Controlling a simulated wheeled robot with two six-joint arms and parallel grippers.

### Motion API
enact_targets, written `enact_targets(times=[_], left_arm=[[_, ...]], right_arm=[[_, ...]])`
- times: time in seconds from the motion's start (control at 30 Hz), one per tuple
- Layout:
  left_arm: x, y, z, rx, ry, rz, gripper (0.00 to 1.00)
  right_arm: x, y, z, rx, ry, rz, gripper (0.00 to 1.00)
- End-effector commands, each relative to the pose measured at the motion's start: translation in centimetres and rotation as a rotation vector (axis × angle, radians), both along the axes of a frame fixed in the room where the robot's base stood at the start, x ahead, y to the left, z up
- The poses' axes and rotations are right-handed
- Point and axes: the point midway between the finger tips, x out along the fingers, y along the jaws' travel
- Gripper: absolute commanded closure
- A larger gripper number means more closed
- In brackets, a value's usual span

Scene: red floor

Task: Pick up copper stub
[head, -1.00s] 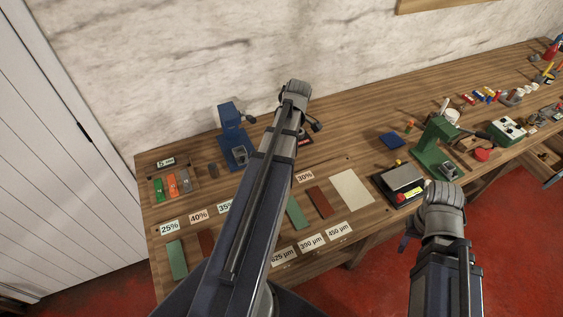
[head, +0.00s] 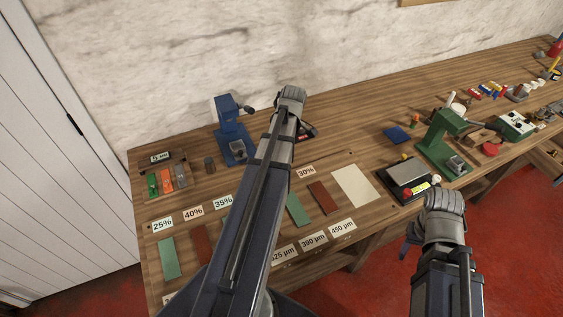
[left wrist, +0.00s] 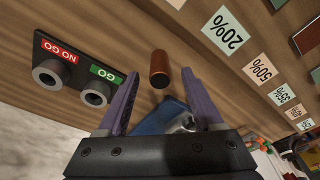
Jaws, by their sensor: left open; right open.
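The copper stub (left wrist: 159,68) is a small brown-copper cylinder on the wooden bench in the left wrist view. It shows between and just beyond the spread purple fingers of my left gripper (left wrist: 160,77), which is open and empty. I cannot tell how much height separates the fingers from it. In the head view my left arm covers that gripper, and I cannot make out the stub there. My right gripper (head: 411,238) is partly hidden below its wrist, in front of the bench's front edge, with nothing visible in it.
A black GO/NO GO gauge block (left wrist: 74,73) lies close left of the stub. Percentage cards (left wrist: 227,30) and coloured strips line the front. A green press (head: 440,140) stands farther right.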

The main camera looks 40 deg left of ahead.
Motion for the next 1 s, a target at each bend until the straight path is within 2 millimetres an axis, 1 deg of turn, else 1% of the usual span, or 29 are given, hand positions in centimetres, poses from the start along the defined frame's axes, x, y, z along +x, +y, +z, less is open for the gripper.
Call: enact_targets(times=[0.03, 0.07, 0.33, 0.37, 0.9, 0.93, 1.0], left_arm=[[-0.01, 0.09, -1.08, 0.0, 0.0, 0.0, 0.32], [-0.01, 0.13, -1.23, 0.0, 0.0, 0.0, 0.32], [-0.03, 0.16, -1.11, 0.0, 0.0, -0.001, 0.32], [-0.03, 0.16, -1.11, 0.0, 0.0, -0.001, 0.35], [-0.03, 0.15, -1.11, 0.0, 0.0, -0.001, 0.95], [-0.03, 0.15, -1.11, 0.0, 0.0, -0.001, 0.99], [-0.03, 0.15, -1.11, 0.0, 0.0, -0.001, 1.0]], right_arm=[[0.0, 0.0, -1.08, 0.0, 0.0, 0.0, 0.5], [0.0, 0.0, -1.23, 0.0, 0.0, 0.0, 0.5], [-0.01, 0.0, -1.11, 0.0, 0.0, 0.0, 0.5], [-0.01, 0.0, -1.11, 0.0, 0.0, 0.0, 0.5], [-0.01, 0.0, -1.11, 0.0, 0.0, 0.0, 0.5], [0.0, -0.01, -1.11, 0.0, 0.0, 0.0, 0.5], [0.0, 0.01, -1.11, 0.0, 0.0, 0.0, 0.5]])
